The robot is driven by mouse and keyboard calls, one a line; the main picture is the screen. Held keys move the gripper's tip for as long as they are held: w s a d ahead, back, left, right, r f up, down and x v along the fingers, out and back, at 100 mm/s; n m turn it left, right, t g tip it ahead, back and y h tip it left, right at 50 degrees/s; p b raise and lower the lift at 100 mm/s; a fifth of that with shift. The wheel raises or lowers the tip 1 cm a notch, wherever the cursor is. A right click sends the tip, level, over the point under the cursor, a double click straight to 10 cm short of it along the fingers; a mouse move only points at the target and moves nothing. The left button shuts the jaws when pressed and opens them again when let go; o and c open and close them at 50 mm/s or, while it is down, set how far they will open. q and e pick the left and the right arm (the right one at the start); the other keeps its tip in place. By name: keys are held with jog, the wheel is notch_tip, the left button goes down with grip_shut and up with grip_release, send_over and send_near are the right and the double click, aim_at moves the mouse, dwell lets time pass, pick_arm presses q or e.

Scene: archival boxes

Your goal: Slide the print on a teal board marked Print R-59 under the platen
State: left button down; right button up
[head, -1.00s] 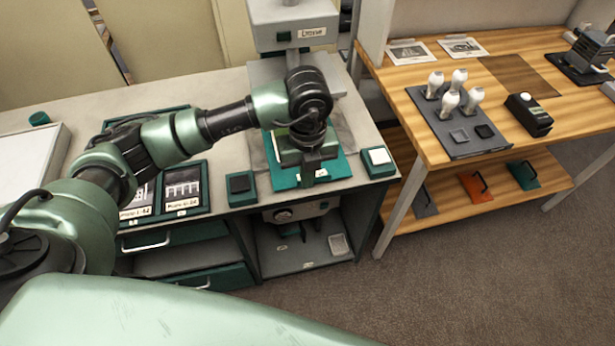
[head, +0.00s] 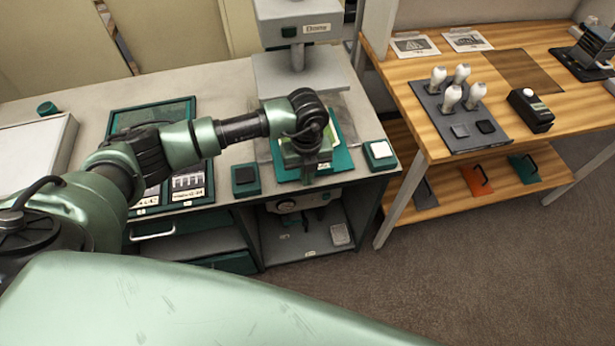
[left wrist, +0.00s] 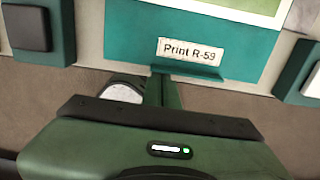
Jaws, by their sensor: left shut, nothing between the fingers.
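The teal board (head: 342,158) with a print on it lies on the grey counter, in front of the press. In the left wrist view the board (left wrist: 125,35) carries the label "Print R-59" (left wrist: 190,52) near its front edge, and part of the green-and-cream print shows at the top. The grey platen (head: 330,78) sits behind my forearm. My left gripper (head: 311,175) is shut and empty at the board's front edge. In the left wrist view its fingers (left wrist: 165,73) are by a raised teal lip below the label; contact is unclear. My right gripper is not in view.
A dark-topped button block (head: 246,179) stands left of the board and a white-topped one (head: 380,152) right. A tray of framed prints (head: 187,187) lies further left. The wooden table (head: 430,125) with white-handled tools stands at right.

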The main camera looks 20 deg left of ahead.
pick_arm(q)
jog(key=shift+w+a+f, duration=0.1)
jog(key=shift+w+a, duration=0.05)
jog(key=shift+w, duration=0.1)
jog(key=w+a+b, duration=0.1)
jog(key=w+b, duration=0.1)
jog(key=w+a+b, duration=0.1)
jog(key=w+a, duration=0.1)
jog(key=shift+w+b, duration=0.2)
jog(key=shift+b, duration=0.2)
jog(key=shift+w, duration=0.1)
